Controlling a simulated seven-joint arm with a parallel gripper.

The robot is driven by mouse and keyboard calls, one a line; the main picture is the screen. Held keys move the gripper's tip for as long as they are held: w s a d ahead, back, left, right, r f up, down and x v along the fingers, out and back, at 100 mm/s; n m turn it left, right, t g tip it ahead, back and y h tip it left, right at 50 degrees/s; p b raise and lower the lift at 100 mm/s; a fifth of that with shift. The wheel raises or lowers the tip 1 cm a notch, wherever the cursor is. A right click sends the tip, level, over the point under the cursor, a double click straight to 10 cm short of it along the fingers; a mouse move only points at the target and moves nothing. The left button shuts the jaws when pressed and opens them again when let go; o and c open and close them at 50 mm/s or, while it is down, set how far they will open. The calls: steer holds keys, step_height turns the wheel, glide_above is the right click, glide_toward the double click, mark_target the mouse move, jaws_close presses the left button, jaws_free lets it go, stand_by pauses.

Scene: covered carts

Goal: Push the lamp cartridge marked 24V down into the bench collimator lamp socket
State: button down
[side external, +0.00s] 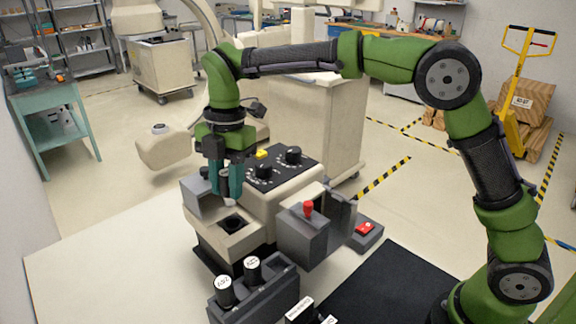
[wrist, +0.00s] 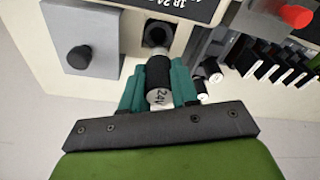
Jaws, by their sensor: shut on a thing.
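My gripper (side external: 224,198) points down with its teal fingers closed around the lamp cartridge (wrist: 159,72). The cartridge has a dark ribbed body and a pale end marked 24V, readable in the wrist view. In the side view its body is mostly hidden between the fingers. The bench collimator (side external: 262,203) is a beige housing with a black dial panel. Its lamp socket (side external: 233,222) is a dark round opening in a low front ledge, and it also shows in the wrist view (wrist: 157,36). The cartridge is held above the ledge, apart from the socket, which looks empty.
A dark rack (side external: 262,292) in front holds white-capped cartridges. A grey block with a red-knobbed lever (side external: 308,209) stands right of the socket, and a red button box (side external: 366,229) lies beyond it. A grey box (wrist: 80,52) with a knob flanks the socket.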

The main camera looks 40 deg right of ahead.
mark_target(230, 204)
steer(key=shift+f, duration=1.75)
steer(key=shift+f, duration=1.7)
steer(key=c, duration=0.8)
jaws_free()
steer(key=r, duration=0.5)
steer(key=d+r, duration=0.1)
steer(key=r, duration=0.5)
steer(key=w+d+r, duration=0.1)
steer(key=r, duration=0.4)
steer(key=shift+d+r, duration=0.1)
steer(key=shift+r, duration=0.3)
